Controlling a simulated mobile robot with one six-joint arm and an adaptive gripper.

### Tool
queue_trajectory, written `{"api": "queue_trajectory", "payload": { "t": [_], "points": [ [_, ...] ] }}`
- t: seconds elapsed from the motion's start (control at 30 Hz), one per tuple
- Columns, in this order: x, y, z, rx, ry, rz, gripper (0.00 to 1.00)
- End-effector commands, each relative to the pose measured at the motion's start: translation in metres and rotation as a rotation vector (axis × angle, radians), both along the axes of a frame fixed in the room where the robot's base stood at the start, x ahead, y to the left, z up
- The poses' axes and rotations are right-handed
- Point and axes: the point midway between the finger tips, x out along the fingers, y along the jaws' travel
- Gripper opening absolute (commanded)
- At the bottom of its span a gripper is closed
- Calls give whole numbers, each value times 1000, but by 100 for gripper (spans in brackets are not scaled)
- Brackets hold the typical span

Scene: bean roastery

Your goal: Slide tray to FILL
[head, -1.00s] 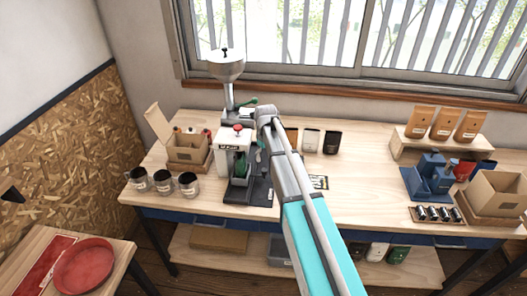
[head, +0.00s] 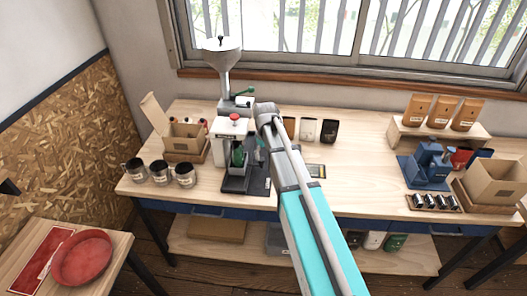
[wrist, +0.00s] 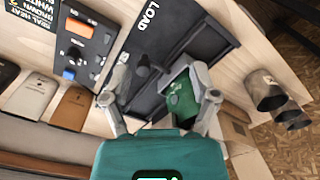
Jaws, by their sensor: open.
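A dark sliding tray and base (head: 240,184) sit under a white station with a red knob (head: 234,118) on the bench. A green pouch (head: 239,157) stands on it; in the wrist view the green pouch (wrist: 184,100) is close to my right finger, but I cannot tell whether they touch. The dark plate (wrist: 190,30) there is marked LOAD; a FILL mark is not visible. My gripper (wrist: 162,98) is open over the dark plate, its fingers spread. In the head view my arm mostly hides it. The tray's exact edges are unclear.
A hopper (head: 222,60) stands behind the station. Several dark cups (head: 159,171) and an open box (head: 183,140) are to the left. A control panel (wrist: 85,42) lies beside the plate.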

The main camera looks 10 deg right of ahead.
Motion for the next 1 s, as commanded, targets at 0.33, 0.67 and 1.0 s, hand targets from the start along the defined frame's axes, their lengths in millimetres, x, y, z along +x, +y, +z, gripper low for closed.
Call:
{"api": "queue_trajectory", "payload": {
  "t": [0.33,0.67,1.0],
  "points": [
    [-124,-1,-21,0,1,-177,77],
    [-204,1,-33,-1,0,-319,77],
    [-208,1,-33,-1,0,-335,77]
  ]
}}
